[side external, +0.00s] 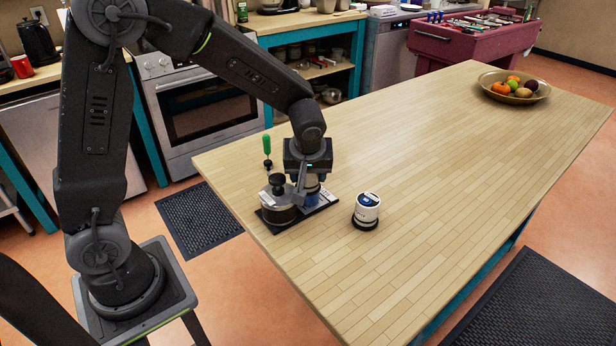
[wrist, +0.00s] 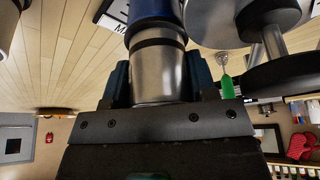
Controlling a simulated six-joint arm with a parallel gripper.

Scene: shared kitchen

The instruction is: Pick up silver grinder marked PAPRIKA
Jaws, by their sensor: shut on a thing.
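My gripper (side external: 312,180) is low over the near end of the wooden table, its jaws shut on a silver grinder with a blue part (side external: 312,196). In the wrist view the same silver grinder (wrist: 158,72) stands between the two dark fingers, with a black ring and blue section beyond the silver. No lettering on it is readable, so I cannot tell whether it is marked PAPRIKA. It is at the dark tray (side external: 328,203); whether it touches the tray is unclear.
A dark metal vessel with a black knob (side external: 278,205) stands close left of my gripper. A green-handled tool (side external: 267,145) is behind. A fruit bowl (side external: 515,97) sits far right; the table between is clear.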

